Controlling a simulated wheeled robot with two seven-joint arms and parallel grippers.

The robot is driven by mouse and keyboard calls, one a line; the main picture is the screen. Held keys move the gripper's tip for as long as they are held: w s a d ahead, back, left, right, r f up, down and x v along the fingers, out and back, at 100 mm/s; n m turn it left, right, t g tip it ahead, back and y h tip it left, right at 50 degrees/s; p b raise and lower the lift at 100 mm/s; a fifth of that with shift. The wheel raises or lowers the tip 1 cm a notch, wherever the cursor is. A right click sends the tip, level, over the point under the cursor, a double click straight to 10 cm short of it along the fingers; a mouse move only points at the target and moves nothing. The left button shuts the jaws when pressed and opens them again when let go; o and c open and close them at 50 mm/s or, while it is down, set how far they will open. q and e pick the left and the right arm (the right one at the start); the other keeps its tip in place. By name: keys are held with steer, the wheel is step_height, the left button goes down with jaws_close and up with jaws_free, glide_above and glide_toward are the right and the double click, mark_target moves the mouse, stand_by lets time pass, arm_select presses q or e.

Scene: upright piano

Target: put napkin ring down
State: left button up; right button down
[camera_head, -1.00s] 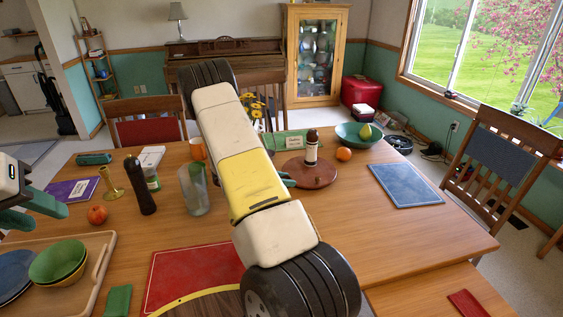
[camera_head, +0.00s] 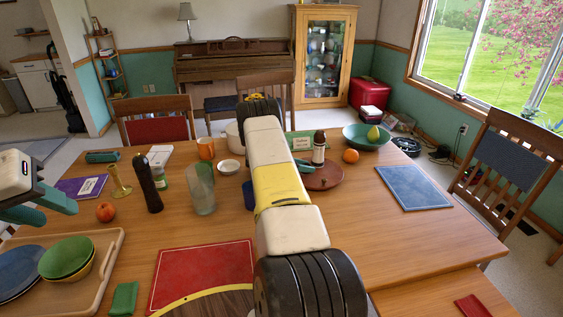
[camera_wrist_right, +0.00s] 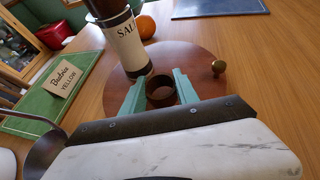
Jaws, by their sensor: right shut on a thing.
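The dark brown napkin ring (camera_wrist_right: 161,90) is between the teal fingers of my right gripper (camera_wrist_right: 161,92), which is shut on it. In the right wrist view it is over the round wooden board (camera_wrist_right: 195,58), close to the salt shaker (camera_wrist_right: 125,42); I cannot tell whether it touches the board. In the head view my right arm hides the ring, and only a teal finger (camera_head: 303,166) shows by the board (camera_head: 326,179) and salt shaker (camera_head: 319,147). My left gripper (camera_head: 58,206) is empty at the left edge, its fingers apart.
A green mat with a label card (camera_wrist_right: 64,79) lies left of the board. An orange (camera_head: 350,156) and a teal bowl (camera_head: 358,139) are beyond it. A blue placemat (camera_head: 412,188) lies right, with bare table between.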

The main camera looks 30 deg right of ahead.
steer(key=shift+f, duration=0.7)
steer(key=shift+f, duration=0.1)
steer(key=c, duration=0.9)
jaws_free()
